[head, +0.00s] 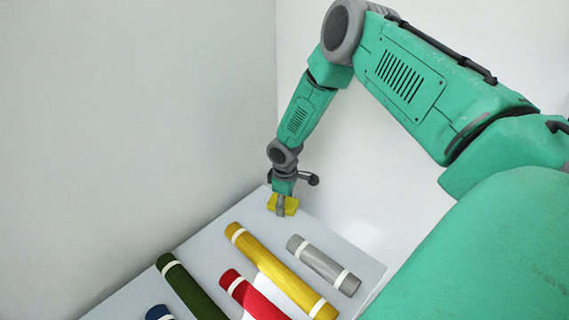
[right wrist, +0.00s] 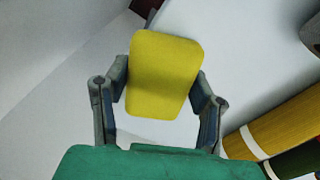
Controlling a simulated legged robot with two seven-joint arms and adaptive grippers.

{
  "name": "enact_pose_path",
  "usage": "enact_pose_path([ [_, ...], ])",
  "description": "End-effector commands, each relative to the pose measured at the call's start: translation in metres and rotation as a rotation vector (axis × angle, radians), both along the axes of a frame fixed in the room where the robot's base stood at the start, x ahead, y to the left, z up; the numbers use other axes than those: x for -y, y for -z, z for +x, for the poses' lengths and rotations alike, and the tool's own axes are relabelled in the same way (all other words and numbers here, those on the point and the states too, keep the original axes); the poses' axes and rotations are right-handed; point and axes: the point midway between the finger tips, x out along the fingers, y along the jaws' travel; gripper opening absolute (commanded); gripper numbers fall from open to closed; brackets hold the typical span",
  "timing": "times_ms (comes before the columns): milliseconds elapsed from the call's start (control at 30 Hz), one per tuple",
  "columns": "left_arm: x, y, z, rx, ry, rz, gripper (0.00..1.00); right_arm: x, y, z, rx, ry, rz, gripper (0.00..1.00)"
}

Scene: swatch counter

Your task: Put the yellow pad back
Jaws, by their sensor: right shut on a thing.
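The yellow pad (right wrist: 163,75) is a flat block with rounded corners. My right gripper (right wrist: 160,95) is shut on it, with a finger at each side of the pad in the right wrist view. In the head view the pad (head: 290,205) shows partly behind my right gripper (head: 281,207), at the far corner of the counter. I cannot tell whether the pad touches the counter top. My left gripper is not in view.
On the pale counter (head: 222,222) lie banded rolls: yellow (head: 275,265), grey (head: 318,260), red (head: 245,295), green (head: 187,287) and blue (head: 158,313). A white thing (head: 275,294) lies between the red and yellow rolls. Walls stand close behind the counter.

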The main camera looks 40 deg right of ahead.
Motion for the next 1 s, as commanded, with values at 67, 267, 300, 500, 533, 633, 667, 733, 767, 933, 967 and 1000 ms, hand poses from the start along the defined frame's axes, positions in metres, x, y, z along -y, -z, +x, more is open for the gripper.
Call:
enact_pose_path([
  [67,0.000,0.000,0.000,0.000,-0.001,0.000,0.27,-0.001,0.000,-0.001,-0.004,-0.001,-0.004,0.61],
  [267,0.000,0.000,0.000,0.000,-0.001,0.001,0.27,-0.002,-0.001,-0.001,-0.003,-0.001,-0.005,0.71],
  [300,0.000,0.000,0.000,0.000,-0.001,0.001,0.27,-0.001,-0.001,-0.001,-0.003,-0.001,-0.004,0.71],
  [500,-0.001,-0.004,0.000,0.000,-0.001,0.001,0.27,0.001,-0.007,-0.001,-0.001,0.000,0.000,0.71],
  [533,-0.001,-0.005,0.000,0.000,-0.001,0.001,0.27,0.001,-0.011,-0.001,0.000,0.000,-0.001,0.71],
  [633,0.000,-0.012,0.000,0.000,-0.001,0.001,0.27,0.001,-0.029,-0.001,0.000,0.000,-0.001,0.71],
  [667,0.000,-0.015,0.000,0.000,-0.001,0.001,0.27,0.001,-0.035,-0.001,0.000,0.000,0.000,0.71],
  [733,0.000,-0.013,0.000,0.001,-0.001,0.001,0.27,0.001,-0.049,0.000,0.002,-0.001,0.000,0.71],
  [767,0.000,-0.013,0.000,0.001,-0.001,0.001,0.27,0.001,-0.056,0.000,0.003,-0.001,-0.001,0.71],
  [933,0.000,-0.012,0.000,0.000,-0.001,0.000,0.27,-0.001,-0.091,-0.001,0.001,-0.001,-0.002,0.71],
  [967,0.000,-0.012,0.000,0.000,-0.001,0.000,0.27,-0.001,-0.096,-0.001,0.000,-0.001,-0.003,0.71],
  [1000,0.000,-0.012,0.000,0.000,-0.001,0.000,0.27,-0.001,-0.102,-0.001,0.000,-0.001,-0.004,0.71],
])
